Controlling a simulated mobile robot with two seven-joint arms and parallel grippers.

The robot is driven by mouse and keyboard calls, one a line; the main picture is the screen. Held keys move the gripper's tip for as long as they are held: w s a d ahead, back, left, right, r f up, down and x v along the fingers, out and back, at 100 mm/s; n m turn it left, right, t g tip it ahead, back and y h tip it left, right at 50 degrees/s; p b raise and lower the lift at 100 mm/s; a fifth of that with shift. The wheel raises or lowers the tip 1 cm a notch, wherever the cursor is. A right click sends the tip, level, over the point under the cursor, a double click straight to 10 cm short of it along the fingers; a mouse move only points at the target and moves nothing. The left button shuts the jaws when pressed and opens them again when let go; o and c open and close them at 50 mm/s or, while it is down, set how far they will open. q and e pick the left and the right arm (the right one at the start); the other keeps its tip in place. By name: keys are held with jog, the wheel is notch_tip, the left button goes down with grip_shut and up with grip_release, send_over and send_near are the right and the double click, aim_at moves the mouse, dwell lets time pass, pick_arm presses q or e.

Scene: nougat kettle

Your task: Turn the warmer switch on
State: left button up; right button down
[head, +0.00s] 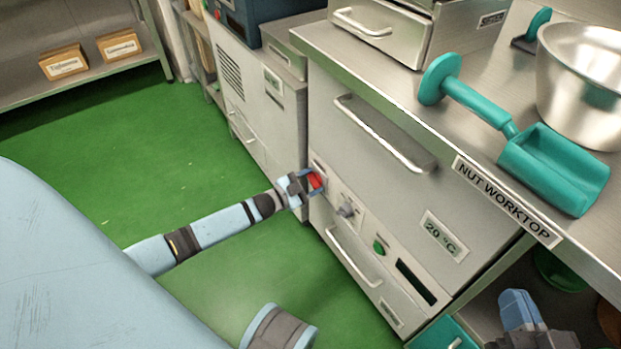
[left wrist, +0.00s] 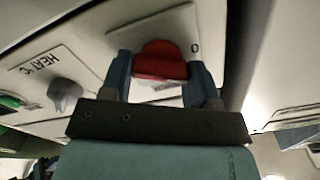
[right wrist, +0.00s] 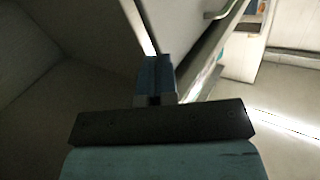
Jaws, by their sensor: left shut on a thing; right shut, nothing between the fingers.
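The warmer switch is a red rocker or knob (head: 315,180) on the front panel of the steel warmer cabinet (head: 365,170). It also shows in the left wrist view (left wrist: 160,60), on a pale plate with a "0" mark at its right. My left gripper (head: 304,184) is at the panel with its fingers on both sides of the red switch, shut on it. The switch's exact setting cannot be told. My right gripper (head: 518,305) is at the lower right of the head view, below the worktop. In the right wrist view its fingers (right wrist: 156,75) are together and empty.
A grey knob (head: 347,209) labelled "HEAT °C" in the left wrist view and a green button (head: 379,247) sit beside the switch. Drawer handles (head: 385,135) stick out above and below. A teal scoop (head: 520,140) and a steel bowl (head: 585,85) stand on the worktop.

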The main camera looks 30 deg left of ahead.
pick_arm(q)
jog(key=m, duration=0.3)
jog(key=shift+p, duration=0.35)
jog(key=m, duration=0.3)
jog(key=shift+f+m, duration=0.1)
jog(key=shift+m, duration=0.2)
jog(key=m, duration=0.3)
jog(key=shift+s+d+f, duration=0.1)
jog(key=shift+m, duration=0.9)
jog(key=shift+m+b, duration=0.3)
pick_arm(e)
jog(key=shift+s+a, duration=0.15)
jog(key=shift+f, duration=0.15)
pick_arm(q)
jog(key=o, duration=0.9)
